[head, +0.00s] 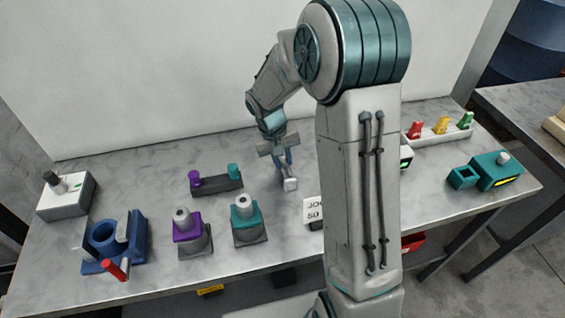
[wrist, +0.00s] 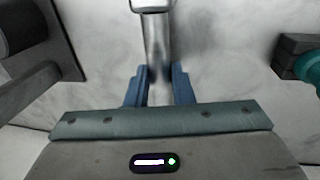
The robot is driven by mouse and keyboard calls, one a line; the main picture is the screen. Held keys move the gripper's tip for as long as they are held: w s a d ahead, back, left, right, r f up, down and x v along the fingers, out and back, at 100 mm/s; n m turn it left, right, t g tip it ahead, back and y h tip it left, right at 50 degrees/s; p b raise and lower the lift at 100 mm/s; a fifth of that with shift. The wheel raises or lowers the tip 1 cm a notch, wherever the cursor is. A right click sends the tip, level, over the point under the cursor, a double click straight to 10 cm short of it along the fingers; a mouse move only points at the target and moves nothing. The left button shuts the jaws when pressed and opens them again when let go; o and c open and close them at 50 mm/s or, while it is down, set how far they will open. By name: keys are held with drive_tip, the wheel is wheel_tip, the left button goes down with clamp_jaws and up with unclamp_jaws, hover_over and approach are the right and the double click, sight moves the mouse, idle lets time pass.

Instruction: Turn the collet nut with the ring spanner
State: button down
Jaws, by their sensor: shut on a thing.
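My gripper (head: 284,160) is shut on the ring spanner (head: 290,183), above the middle of the bench. In the wrist view the blue fingers of my gripper (wrist: 158,88) close on the metal handle of the spanner (wrist: 157,40); its ring end is cut off at the top edge. Two barrel units stand to the left of the gripper: a purple one (head: 187,228) and a teal one (head: 245,217). Each has a grey cylindrical top, the purple one's (head: 182,214) and the teal one's (head: 244,202); which is the collet nut I cannot tell. The spanner is apart from both.
A dark rack (head: 217,188) with purple and teal knobs lies left of the gripper. A blue fixture (head: 107,238) with a red handle and a grey box (head: 66,196) stand farther left. A white sign (head: 312,212) stands beside my arm. A tray of coloured pieces (head: 440,133) is at right.

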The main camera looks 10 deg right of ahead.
drive_tip(key=shift+r, duration=0.45)
drive_tip(key=r, duration=0.2)
drive_tip(key=d+r, duration=0.1)
drive_tip(key=r, duration=0.1)
drive_tip(key=shift+s+b, duration=0.25)
drive_tip(key=shift+b, duration=0.05)
drive_tip(key=s+d+r, duration=0.5)
drive_tip(key=d+r, duration=0.1)
drive_tip(key=d, duration=0.3)
drive_tip(key=shift+s+b, duration=0.3)
drive_tip(key=shift+b, duration=0.05)
drive_tip(key=c, duration=2.1)
unclamp_jaws()
clamp_jaws()
